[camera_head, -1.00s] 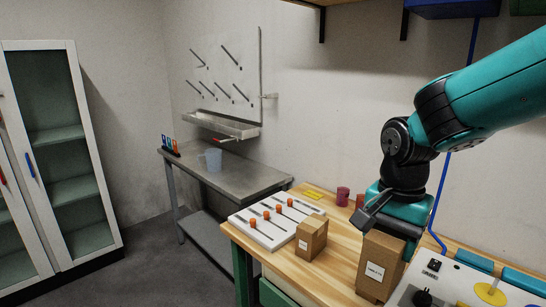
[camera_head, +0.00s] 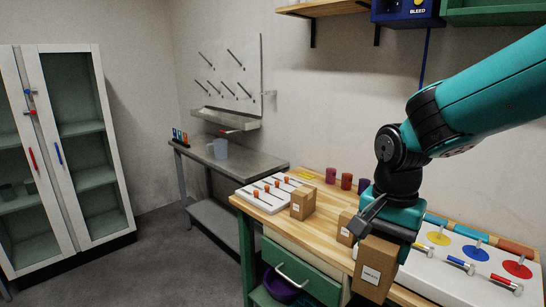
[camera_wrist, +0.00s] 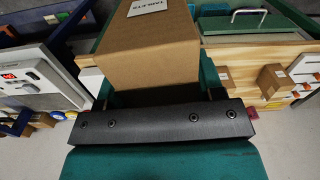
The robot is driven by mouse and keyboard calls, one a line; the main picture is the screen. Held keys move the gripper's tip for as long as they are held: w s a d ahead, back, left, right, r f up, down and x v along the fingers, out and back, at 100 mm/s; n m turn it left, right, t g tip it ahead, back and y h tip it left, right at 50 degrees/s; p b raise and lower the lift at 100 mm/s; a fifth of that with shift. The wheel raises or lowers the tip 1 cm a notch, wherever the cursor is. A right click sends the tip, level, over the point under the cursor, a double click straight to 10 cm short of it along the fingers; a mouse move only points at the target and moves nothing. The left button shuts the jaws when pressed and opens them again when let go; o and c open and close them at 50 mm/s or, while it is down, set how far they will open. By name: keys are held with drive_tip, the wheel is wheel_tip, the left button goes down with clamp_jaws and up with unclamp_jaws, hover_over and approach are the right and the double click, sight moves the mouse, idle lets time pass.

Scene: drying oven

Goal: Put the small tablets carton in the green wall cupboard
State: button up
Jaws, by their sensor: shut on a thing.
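A brown carton (camera_head: 375,272) with a white label reading TABLETS hangs from my gripper (camera_head: 388,230). The gripper is shut on its upper part and holds it over the front of the bench. In the wrist view the same carton (camera_wrist: 150,55) fills the top middle, label up, beyond the dark gripper (camera_wrist: 160,98); the fingertips are mostly hidden. The green wall cupboard (camera_head: 500,14) shows only its lower part at the top right; its inside is mostly out of view.
Two other brown cartons stand on the wooden bench, one nearer my gripper (camera_head: 346,226) and one further left (camera_head: 302,203). A white valve panel (camera_head: 450,265) lies to the right. A blue box (camera_head: 408,12) hangs beside the cupboard. A glass-door cabinet (camera_head: 85,150) stands at left.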

drive_tip(key=w+d+f+n, duration=0.2)
drive_tip(key=d+f+n, duration=0.25)
drive_tip(key=f, duration=0.55)
drive_tip(key=w+d+f+n, duration=0.25)
drive_tip(key=d+f, duration=0.25)
drive_tip(key=f, duration=0.4)
drive_tip(key=s+f+n, duration=0.1)
drive_tip(key=s+f, duration=0.3)
drive_tip(key=f, duration=0.2)
drive_tip(key=shift+s+d+f, duration=0.2)
drive_tip(key=shift+d, duration=0.05)
drive_tip(key=shift+a, duration=0.1)
